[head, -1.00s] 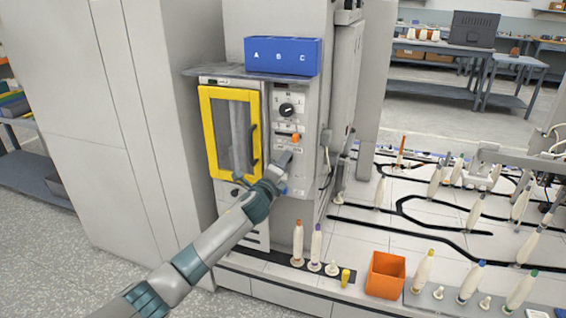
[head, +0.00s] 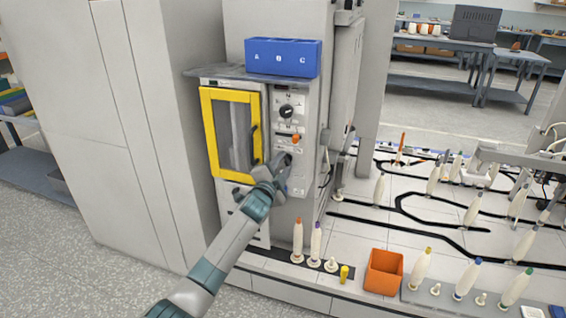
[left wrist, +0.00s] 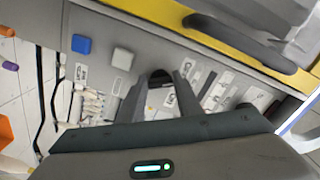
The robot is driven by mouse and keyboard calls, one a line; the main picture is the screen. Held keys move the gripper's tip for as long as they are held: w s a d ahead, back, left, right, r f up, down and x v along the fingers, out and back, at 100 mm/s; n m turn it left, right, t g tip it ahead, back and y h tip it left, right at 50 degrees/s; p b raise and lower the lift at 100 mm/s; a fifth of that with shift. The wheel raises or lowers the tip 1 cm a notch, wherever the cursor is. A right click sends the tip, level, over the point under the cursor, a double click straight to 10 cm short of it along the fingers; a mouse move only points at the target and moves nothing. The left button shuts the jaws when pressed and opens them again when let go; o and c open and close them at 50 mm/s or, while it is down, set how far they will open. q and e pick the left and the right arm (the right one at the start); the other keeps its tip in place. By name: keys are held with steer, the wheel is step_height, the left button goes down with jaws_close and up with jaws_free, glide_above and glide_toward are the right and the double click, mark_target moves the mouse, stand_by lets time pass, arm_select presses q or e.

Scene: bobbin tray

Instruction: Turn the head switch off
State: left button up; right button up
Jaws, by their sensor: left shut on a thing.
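The control panel (head: 298,180) is the narrow grey strip right of the yellow-framed door. My left gripper (head: 288,158) is at its lower middle, below the orange lever (head: 295,139). In the left wrist view the two fingers (left wrist: 160,88) are shut on a dark knob (left wrist: 160,74) on the panel, which I take for the head switch. The fingers hide most of it, so I cannot read its setting. A larger black rotary knob (head: 287,111) sits higher on the panel, apart from the gripper. My right gripper is not in view.
The yellow door frame (head: 206,130) with its dark handle is close left of the hand. A blue button (left wrist: 82,44) and a white button (left wrist: 122,58) sit on the panel near the fingers. A blue bin (head: 283,58) stands above; an orange box (head: 370,270) stands below right.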

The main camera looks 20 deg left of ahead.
arm_select(q)
steer(key=shift+f+n+p, duration=0.15)
steer(key=shift+n+p, duration=0.15)
steer(key=shift+n, duration=0.8)
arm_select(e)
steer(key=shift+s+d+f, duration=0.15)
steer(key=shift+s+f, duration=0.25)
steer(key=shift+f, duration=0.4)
arm_select(q)
steer(key=o, duration=1)
steer(key=shift+o, duration=0.2)
steer(key=s, duration=1.7)
steer(key=shift+s+a, duration=0.2)
steer(key=shift+a, duration=0.1)
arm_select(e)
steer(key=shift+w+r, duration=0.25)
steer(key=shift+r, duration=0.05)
